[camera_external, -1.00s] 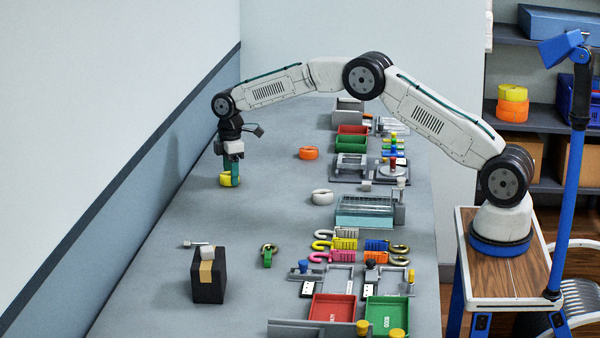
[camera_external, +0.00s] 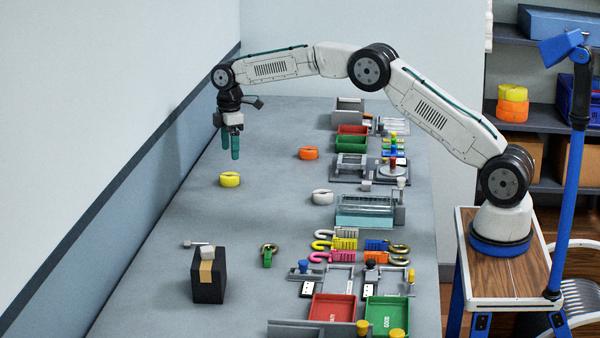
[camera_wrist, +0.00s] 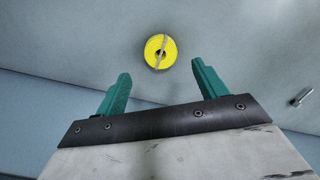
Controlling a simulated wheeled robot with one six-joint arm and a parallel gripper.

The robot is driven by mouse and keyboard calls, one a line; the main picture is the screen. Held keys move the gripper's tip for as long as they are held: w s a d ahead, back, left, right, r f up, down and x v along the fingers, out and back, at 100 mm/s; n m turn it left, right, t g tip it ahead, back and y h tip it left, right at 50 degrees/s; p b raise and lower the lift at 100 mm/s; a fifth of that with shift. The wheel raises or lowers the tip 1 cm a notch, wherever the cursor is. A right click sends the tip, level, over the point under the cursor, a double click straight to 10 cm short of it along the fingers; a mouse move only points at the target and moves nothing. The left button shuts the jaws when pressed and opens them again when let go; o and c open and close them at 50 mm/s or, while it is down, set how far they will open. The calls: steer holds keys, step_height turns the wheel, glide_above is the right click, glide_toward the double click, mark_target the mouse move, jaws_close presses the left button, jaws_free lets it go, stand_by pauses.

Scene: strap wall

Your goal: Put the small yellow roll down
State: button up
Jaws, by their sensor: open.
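The small yellow roll (camera_external: 230,180) lies flat on the grey table near its left side, with nothing touching it. In the wrist view the roll (camera_wrist: 160,51) shows from above as a yellow ring with a pale band across it, beyond the fingertips. My gripper (camera_external: 231,143) hangs above the roll, clear of it, with its teal fingers pointing down. In the wrist view my gripper (camera_wrist: 160,70) has its two fingers wide apart and nothing between them.
An orange roll (camera_external: 308,153) and a white roll (camera_external: 322,197) lie to the right. A black box (camera_external: 208,277) stands toward the front, with a silver bolt (camera_external: 196,244) near it. Trays, fixtures and hooks crowd the table's right side. Table around the yellow roll is clear.

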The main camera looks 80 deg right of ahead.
steer(key=s+a+r+m, duration=0.1)
steer(key=s+a+r, duration=0.3)
steer(key=r, duration=0.4)
steer(key=s+a+r, duration=0.4)
steer(key=a+r, duration=0.1)
steer(key=r, duration=0.3)
steer(key=s+a+r+m, duration=0.1)
steer(key=s+a+r, duration=0.25)
steer(key=s, duration=0.45)
steer(key=s+a+r+m, duration=0.1)
steer(key=s+a+r, duration=0.2)
steer(key=s+a, duration=0.35)
steer(key=s+a+m+t, duration=0.1)
steer(key=s+a, duration=0.1)
steer(key=s, duration=0.7)
steer(key=s+a, duration=0.3)
steer(key=s, duration=0.7)
steer(key=s+a+f+m, duration=0.1)
steer(key=s+f, duration=0.3)
steer(key=s, duration=0.3)
steer(key=s+a+f+m, duration=0.1)
steer(key=s+f, duration=0.4)
steer(key=s, duration=0.3)
steer(key=shift+a+f, duration=0.15)
steer(key=shift+a, duration=0.2)
